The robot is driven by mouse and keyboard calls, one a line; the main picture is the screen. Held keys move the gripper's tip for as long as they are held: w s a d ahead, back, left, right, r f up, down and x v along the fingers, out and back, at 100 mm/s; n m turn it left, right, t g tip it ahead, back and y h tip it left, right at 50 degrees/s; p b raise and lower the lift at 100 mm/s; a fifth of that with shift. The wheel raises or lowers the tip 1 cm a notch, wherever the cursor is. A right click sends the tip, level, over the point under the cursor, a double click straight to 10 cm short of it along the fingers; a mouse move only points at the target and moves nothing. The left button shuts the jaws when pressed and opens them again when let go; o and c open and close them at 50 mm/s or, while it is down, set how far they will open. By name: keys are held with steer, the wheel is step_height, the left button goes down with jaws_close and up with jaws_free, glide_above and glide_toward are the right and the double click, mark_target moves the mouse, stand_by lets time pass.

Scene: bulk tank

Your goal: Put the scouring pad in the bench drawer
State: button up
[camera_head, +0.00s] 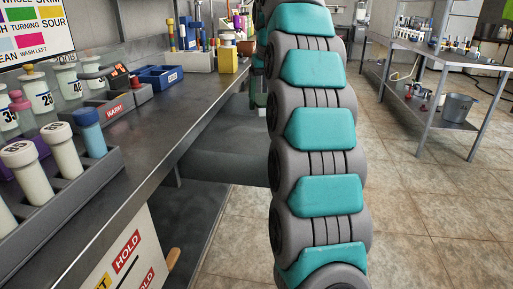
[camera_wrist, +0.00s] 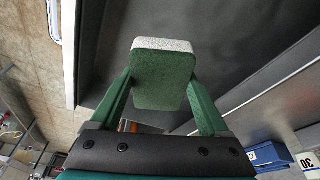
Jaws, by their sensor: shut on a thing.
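The scouring pad (camera_wrist: 163,75), a green block with a pale speckled face, shows in the wrist view. My gripper (camera_wrist: 160,90) is shut on it, with one green finger on each side. The bench drawer (camera_head: 222,155) is a dark grey box standing pulled out from under the bench in the head view. In the wrist view the drawer's pale rim (camera_wrist: 69,55) and dark inside lie behind the pad. The pad appears over the open drawer; I cannot tell its height above the floor of it. In the head view my arm hides the pad and most of my gripper.
The steel bench (camera_head: 165,115) runs along the left, with a rack of bottles (camera_head: 60,150), a blue bin (camera_head: 160,77) and a yellow block (camera_head: 228,58) on it. A metal shelf table (camera_head: 440,60) with a bucket (camera_head: 457,107) stands at right. Tiled floor between is clear.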

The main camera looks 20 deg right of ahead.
mark_target(265, 143)
steer(key=shift+s+d+f, duration=0.1)
steer(key=shift+f, duration=4.95)
steer(key=shift+f, duration=0.15)
steer(key=o, duration=1.3)
steer(key=shift+r, duration=0.5)
steer(key=v, duration=1.1)
steer(key=shift+r, duration=0.15)
